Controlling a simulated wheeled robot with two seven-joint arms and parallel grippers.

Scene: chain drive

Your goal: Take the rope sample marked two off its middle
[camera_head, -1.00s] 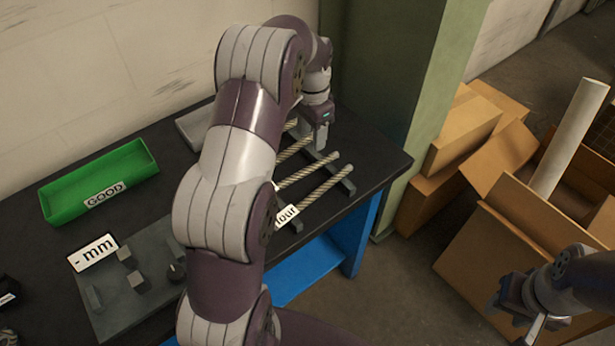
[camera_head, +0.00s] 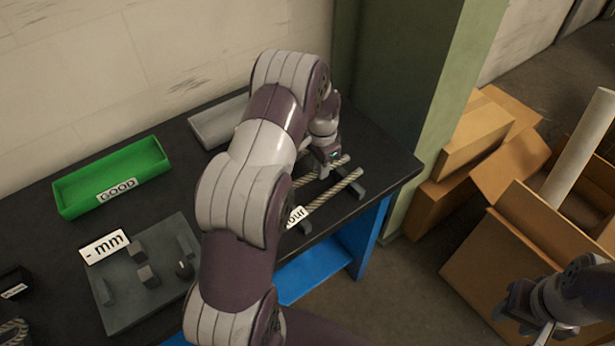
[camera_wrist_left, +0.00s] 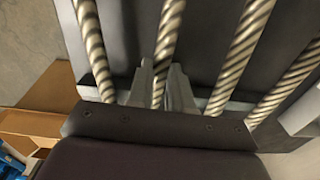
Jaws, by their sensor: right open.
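Several rope samples lie side by side across a grey rack; the frontmost one (camera_head: 330,192) shows in the head view. A white label reading "our", its start hidden, stands at that rope's near end. My left gripper (camera_head: 327,165) is down at the rope just behind the frontmost. In the left wrist view my left fingers (camera_wrist_left: 160,85) stand either side of the second rope from the left (camera_wrist_left: 167,35); whether they press on it is unclear. No mark "two" is readable, and my left arm hides part of the rack. My right gripper (camera_head: 520,312) is open and empty, away from the table.
A green tray (camera_head: 70,205) labelled GOOD and a grey tray (camera_head: 215,125) stand at the back of the dark table. A grey fixture (camera_head: 130,310) with blocks and a "- mm" sign (camera_head: 104,246) is at left. Cardboard boxes (camera_head: 480,140) stand right.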

